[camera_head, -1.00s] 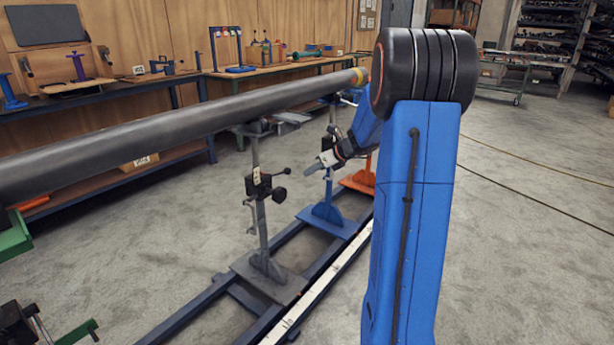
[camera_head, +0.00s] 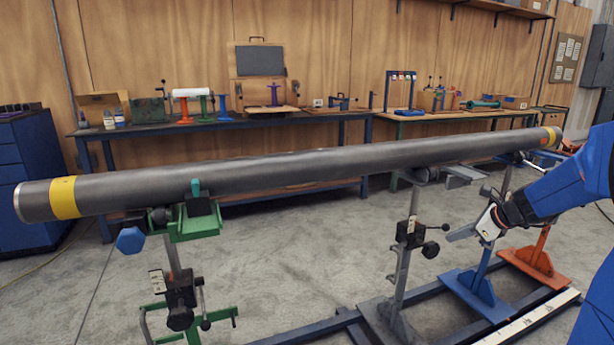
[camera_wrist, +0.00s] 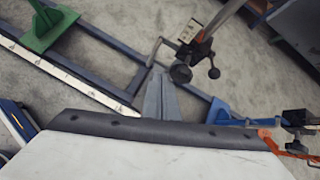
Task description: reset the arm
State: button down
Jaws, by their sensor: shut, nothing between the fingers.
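My gripper (camera_head: 462,234) shows at the right of the head view, on my blue arm. Its fingers are together with nothing between them, pointing left, just right of the grey stand (camera_head: 408,240) and below the pipe. In the wrist view the closed fingers (camera_wrist: 160,96) point away over the floor frame. A long grey pipe (camera_head: 290,172) with a yellow band near its left end lies level across several stands. My gripper is apart from the pipe.
A green stand (camera_head: 188,222) bears the pipe's left part. A blue stand (camera_head: 478,285) and an orange stand (camera_head: 535,258) are near my gripper, on a blue floor rail frame (camera_head: 350,318). Workbenches (camera_head: 325,125) line the wooden wall. Grey floor lies between.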

jog(key=s+a+r+n+g+h, duration=0.1)
jog(key=s+a+r+n+g, duration=0.2)
jog(key=s+a+n, duration=1.3)
jog(key=s+f+n+h, duration=0.3)
jog(key=s+n, duration=0.8)
jog(key=s, duration=0.9)
jog(key=shift+s+a+f, duration=0.3)
jog(key=shift+s+a, duration=0.05)
jog(key=shift+a, duration=0.1)
